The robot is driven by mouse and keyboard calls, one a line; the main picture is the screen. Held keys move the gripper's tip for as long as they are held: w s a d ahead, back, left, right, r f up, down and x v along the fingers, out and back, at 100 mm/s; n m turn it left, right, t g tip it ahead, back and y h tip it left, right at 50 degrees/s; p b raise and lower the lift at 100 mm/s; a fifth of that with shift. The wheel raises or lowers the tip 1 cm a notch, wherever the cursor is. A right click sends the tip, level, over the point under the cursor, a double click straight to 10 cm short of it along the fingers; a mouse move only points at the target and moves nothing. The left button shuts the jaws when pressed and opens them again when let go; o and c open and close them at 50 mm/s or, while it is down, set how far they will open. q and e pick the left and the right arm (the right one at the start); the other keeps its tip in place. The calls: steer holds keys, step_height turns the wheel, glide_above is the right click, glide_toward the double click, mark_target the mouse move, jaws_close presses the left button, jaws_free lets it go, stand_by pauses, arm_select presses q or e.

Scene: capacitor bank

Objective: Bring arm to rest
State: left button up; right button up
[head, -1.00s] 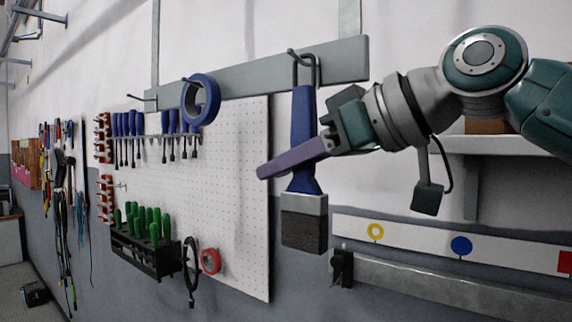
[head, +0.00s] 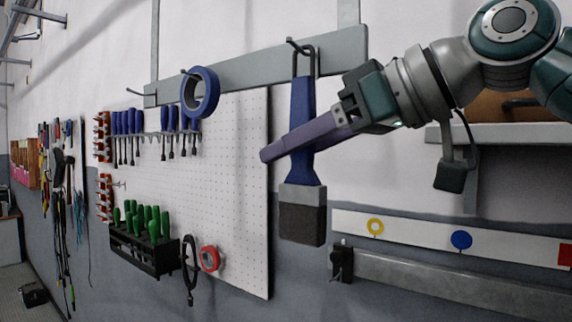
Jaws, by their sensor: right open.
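My right gripper (head: 308,138) comes in from the right with its long purple-grey fingers pointing left. It is open, with nothing seen held between the fingers. The fingers cross the picture in front of the blue handle of a wide brush (head: 302,213). The brush hangs upright from a hook on a grey wall rail (head: 250,74). I cannot tell whether the fingers touch the handle. My left gripper is not in view.
A roll of blue tape (head: 210,92) hangs on the rail to the left. A white pegboard (head: 235,200) holds blue and green screwdrivers (head: 152,220) and a red tape roll (head: 209,258). A shelf (head: 510,135) is at right. A lower rail (head: 440,285) runs below.

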arm_select(q)
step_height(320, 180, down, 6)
steer(key=b, duration=0.4)
arm_select(e)
steer(key=v, duration=0.7)
steer(key=s+d+f+m+g+h+p, duration=0.15)
steer(key=s+f, duration=0.25)
steer(key=f, duration=0.6)
steer(key=s+f+m+h+p, duration=0.2)
steer(key=s+f+h+p, duration=0.1)
steer(key=f, duration=0.7)
arm_select(q)
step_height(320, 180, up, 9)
steer(key=p, duration=0.3)
arm_select(e)
steer(key=s+d+f+m+g+h, duration=0.1)
steer(key=s+d+f, duration=0.4)
steer(key=s, duration=0.5)
steer(key=s+d+f+m+g+h, duration=0.2)
steer(key=s+d+f+m+h, duration=0.2)
steer(key=s, duration=0.6)
steer(key=shift+d+f+h, duration=0.4)
steer(key=shift+d+h, duration=0.25)
steer(key=shift+d, duration=0.15)
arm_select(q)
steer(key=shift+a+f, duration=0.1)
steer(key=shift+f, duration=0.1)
arm_select(e)
steer(key=shift+f, duration=0.1)
